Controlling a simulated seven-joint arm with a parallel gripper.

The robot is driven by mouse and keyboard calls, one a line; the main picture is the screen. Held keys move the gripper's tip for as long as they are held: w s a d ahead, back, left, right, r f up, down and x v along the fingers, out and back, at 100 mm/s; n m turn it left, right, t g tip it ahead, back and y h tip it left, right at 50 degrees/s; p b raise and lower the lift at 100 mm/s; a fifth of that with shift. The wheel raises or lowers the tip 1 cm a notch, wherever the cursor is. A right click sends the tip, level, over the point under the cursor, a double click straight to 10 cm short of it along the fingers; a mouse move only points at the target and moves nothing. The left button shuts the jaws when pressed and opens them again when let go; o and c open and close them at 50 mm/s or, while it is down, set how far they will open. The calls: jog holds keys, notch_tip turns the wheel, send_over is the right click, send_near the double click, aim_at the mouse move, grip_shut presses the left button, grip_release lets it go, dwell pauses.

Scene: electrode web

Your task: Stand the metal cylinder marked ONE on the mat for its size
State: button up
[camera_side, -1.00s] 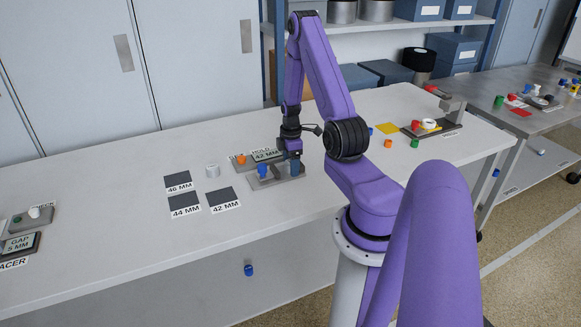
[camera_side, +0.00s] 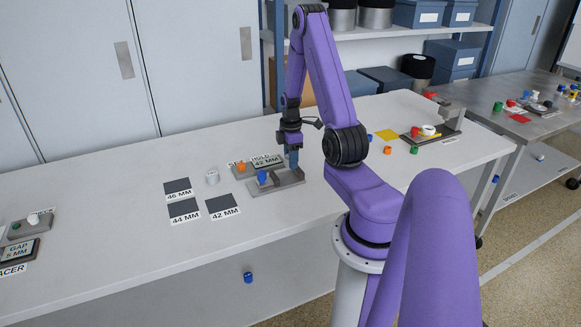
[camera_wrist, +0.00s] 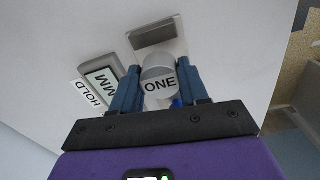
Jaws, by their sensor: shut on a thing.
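My gripper (camera_side: 293,160) is shut on the metal cylinder marked ONE (camera_wrist: 158,82), whose label faces the wrist camera between the two blue fingers. In the side view the fingers hide the cylinder. The gripper is at the right end of the grey gauge (camera_side: 290,179), apparently just above it. The gauge has a blue knob (camera_side: 262,177), and the display (camera_side: 266,161) behind it reads 42 MM. Three dark mats lie to the left: the 46 MM mat (camera_side: 177,185), the 44 MM mat (camera_side: 184,206) and the 42 MM mat (camera_side: 221,202). All three are bare.
An orange knob (camera_side: 240,167) sits left of the display. The 5 MM gap gauge (camera_side: 19,251) is at the far left. The table front is clear.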

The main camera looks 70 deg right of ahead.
notch_tip(320, 180, up, 5)
jog(key=shift+w+a+f, duration=0.1)
jog(key=shift+f, duration=0.1)
jog(key=w+a+r, duration=0.1)
jog(key=w+a, duration=0.1)
jog(key=a, duration=1)
jog(key=w+a+r, duration=0.1)
jog(key=a+r, duration=0.1)
jog(key=a, duration=0.9)
send_over(221, 203)
notch_tip(221, 203, down, 10)
jog(key=shift+s+r, duration=0.15)
jog(key=shift+w+f, duration=0.2)
jog(key=shift+f, duration=1.55)
jog(key=shift+f, duration=0.15)
